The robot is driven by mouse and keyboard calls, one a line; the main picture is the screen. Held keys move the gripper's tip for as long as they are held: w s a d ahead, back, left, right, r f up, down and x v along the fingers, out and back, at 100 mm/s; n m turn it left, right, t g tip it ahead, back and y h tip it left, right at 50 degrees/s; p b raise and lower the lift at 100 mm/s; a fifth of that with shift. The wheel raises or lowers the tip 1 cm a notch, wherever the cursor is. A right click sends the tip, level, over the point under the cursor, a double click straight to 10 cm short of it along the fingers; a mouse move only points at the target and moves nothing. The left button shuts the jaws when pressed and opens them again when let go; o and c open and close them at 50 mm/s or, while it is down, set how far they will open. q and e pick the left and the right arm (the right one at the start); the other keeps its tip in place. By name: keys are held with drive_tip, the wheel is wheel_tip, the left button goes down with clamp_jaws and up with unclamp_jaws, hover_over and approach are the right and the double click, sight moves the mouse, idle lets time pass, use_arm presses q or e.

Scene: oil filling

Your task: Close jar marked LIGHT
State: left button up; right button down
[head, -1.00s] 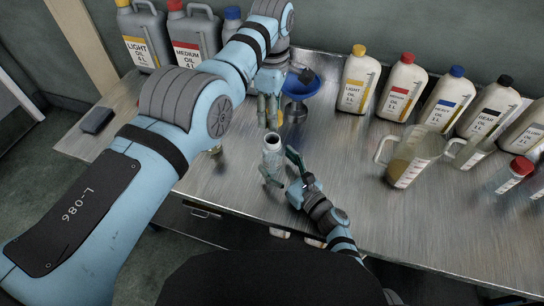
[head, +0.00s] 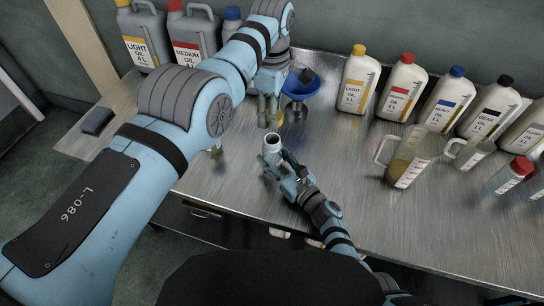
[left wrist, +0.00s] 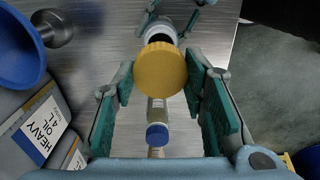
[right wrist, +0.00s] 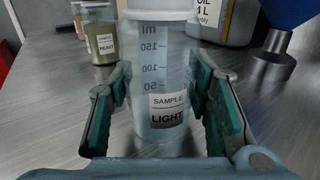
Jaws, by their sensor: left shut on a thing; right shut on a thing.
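The jar (right wrist: 165,90) is clear with a white neck, and its label reads SAMPLE LIGHT. It is upright between the fingers of my right gripper (right wrist: 160,105), which is shut on it. In the head view its open white neck (head: 272,144) shows above my right gripper (head: 285,175). My left gripper (left wrist: 160,95) is shut on a yellow cap (left wrist: 161,70). In the head view my left gripper (head: 268,112) is above and just behind the jar's neck. The cap is apart from the jar in the head view.
A blue funnel (head: 301,88) stands behind the jar. Several oil bottles (head: 357,80) line the back. A measuring jug (head: 407,160) and a red-capped jar (head: 513,174) are at the right. A HEAVY sample jar (right wrist: 103,42) stands nearby. The metal table's (head: 345,215) front middle is clear.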

sight(271, 139)
use_arm(q)
drive_tip(key=shift+s+f+n, duration=0.1)
drive_tip(key=shift+f+n, duration=1.9)
drive_tip(key=shift+f, duration=0.5)
drive_tip(key=shift+f+b, duration=0.9)
drive_tip(key=shift+f+b, duration=0.6)
drive_tip(key=m, duration=0.6)
drive_tip(key=shift+a+m, duration=0.1)
drive_tip(key=shift+m, duration=0.2)
